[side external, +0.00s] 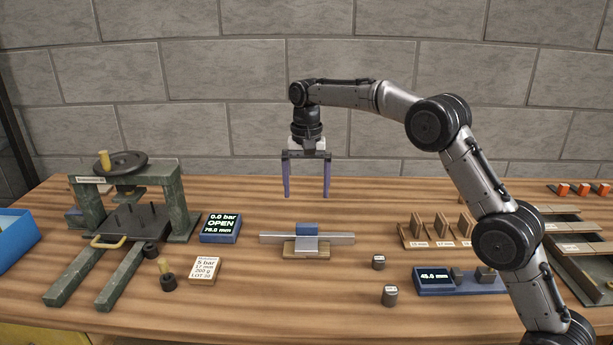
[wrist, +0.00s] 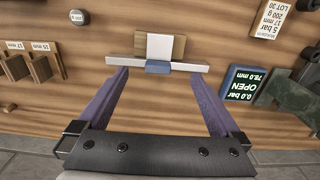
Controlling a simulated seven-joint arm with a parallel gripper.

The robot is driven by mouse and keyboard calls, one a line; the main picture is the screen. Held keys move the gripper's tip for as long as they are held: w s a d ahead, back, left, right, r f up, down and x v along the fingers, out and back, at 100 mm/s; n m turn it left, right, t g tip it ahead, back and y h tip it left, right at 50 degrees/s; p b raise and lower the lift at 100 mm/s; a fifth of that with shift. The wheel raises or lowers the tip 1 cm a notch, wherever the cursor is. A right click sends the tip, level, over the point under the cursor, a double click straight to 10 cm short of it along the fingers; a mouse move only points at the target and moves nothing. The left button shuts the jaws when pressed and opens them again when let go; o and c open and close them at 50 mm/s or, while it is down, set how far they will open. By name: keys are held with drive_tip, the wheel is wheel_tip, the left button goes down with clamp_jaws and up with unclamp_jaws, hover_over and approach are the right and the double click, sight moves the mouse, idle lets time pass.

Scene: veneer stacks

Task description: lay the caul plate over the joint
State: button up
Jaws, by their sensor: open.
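A long silver bar (side external: 340,238) with a blue block (side external: 307,229) at its middle lies at the centre of the bench. They also show in the wrist view, the bar (wrist: 185,66) and the blue block (wrist: 158,67). A small wooden board (side external: 318,253) with a pale plate (side external: 306,246) on it sits against the bar's near side. Nothing is labelled caul plate or joint, so I cannot tell which piece is which. My gripper (side external: 307,195) is open and empty, pointing down above the bar. In the wrist view its fingers (wrist: 160,74) appear either side of the blue block.
A press (side external: 178,208) stands at left, beside a display (side external: 220,228) reading OPEN and 0.0 bar. A label card (side external: 205,269) lies in front. Wooden blocks in a rack (side external: 440,228), small dark weights (side external: 389,295) and a blue gauge (side external: 435,281) are at right.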

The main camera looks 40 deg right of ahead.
drive_tip(key=s+a+r+n+t, duration=0.1)
drive_tip(key=s+r+n, duration=0.1)
drive_tip(key=s+r, duration=0.55)
drive_tip(key=s+a+r+n+t, duration=0.15)
drive_tip(key=s+r, duration=0.35)
drive_tip(key=s, duration=0.5)
drive_tip(key=s+f+n+t, duration=0.1)
drive_tip(key=s+f, duration=0.3)
drive_tip(key=s, duration=0.6)
drive_tip(key=s+f+n+t, duration=0.2)
drive_tip(key=s+f+n, duration=0.2)
drive_tip(key=s, duration=0.7)
drive_tip(key=shift+f, duration=0.45)
drive_tip(key=shift+d+n, duration=0.1)
drive_tip(key=shift+n, duration=0.15)
idle(0.4)
